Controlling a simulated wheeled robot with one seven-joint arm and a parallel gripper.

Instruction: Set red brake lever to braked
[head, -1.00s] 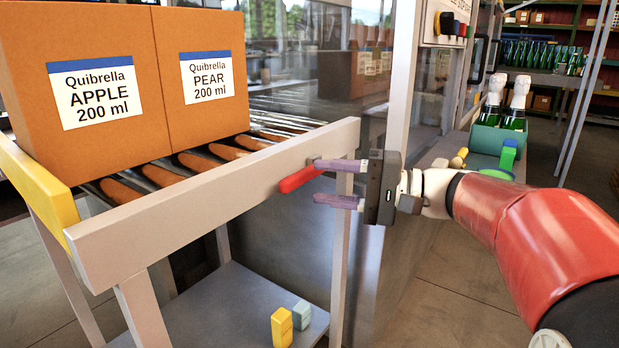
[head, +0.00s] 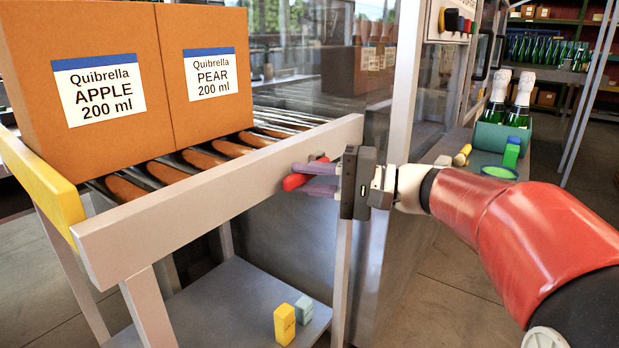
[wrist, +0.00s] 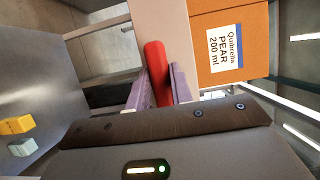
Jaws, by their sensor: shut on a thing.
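The red brake lever (head: 296,181) sticks out from the grey side rail (head: 200,200) of the roller cart, near its right end. My gripper (head: 315,181) is at the rail, with its purple fingers on either side of the lever and shut on it. In the wrist view the red lever (wrist: 157,72) lies between the two purple fingers (wrist: 158,88). The fingers hide part of the lever in the head view.
Two cardboard boxes, Apple (head: 80,80) and Pear (head: 205,75), stand on the rollers. A yellow block (head: 285,324) and a blue-grey block (head: 303,309) are on the lower shelf. A grey post (head: 405,80) rises behind my gripper. Bottles (head: 508,100) stand at the right.

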